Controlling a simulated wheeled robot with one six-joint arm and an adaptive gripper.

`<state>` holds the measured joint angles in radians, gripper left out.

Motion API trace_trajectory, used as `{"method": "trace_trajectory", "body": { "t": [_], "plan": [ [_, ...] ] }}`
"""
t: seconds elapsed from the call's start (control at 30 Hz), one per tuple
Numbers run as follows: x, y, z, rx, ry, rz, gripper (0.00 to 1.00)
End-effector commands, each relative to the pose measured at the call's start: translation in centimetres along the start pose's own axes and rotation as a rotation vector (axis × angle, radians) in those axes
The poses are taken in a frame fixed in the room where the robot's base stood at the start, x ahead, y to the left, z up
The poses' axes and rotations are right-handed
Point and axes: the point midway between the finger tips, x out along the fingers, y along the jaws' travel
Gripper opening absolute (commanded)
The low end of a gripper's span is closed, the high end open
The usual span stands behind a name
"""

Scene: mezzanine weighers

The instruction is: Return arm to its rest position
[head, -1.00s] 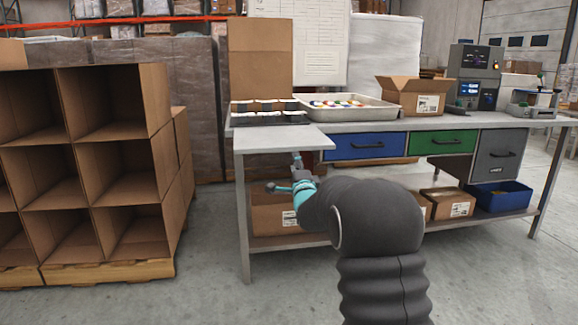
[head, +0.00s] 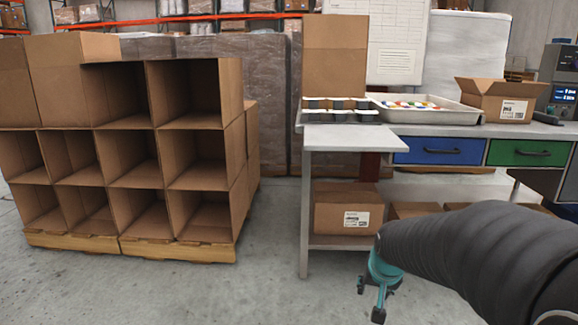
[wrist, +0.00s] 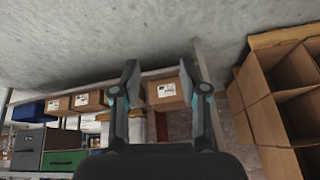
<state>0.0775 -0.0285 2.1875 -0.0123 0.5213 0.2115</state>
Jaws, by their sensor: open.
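My gripper (head: 371,301) hangs low in front of the workbench (head: 352,137) in the head view, at the end of my dark sleeved arm, with teal parts showing. In the wrist view, my gripper (wrist: 163,72) has its two fingers spread apart. Nothing is held between them. A cardboard box (wrist: 162,91) on the bench's lower shelf shows beyond the gap. The wrist picture is turned over, with the floor at the top.
Stacked open cardboard boxes (head: 205,178) stand on a pallet (head: 150,248) at left. A box (head: 345,210) sits below. Floor (head: 235,292) between is clear.

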Motion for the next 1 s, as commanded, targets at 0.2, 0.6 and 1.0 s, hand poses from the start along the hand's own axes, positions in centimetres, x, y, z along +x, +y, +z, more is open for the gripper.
{"method": "trace_trajectory", "body": {
  "t": [0.2,0.6,1.0],
  "plan": [
    [-5.9,1.1,8.4,-0.166,-0.134,0.009,0.44],
    [-13.2,2.2,17.5,-0.255,-0.106,-0.018,0.44],
    [-16.6,1.8,17.9,-0.269,0.028,-0.045,0.44]
  ]
}}
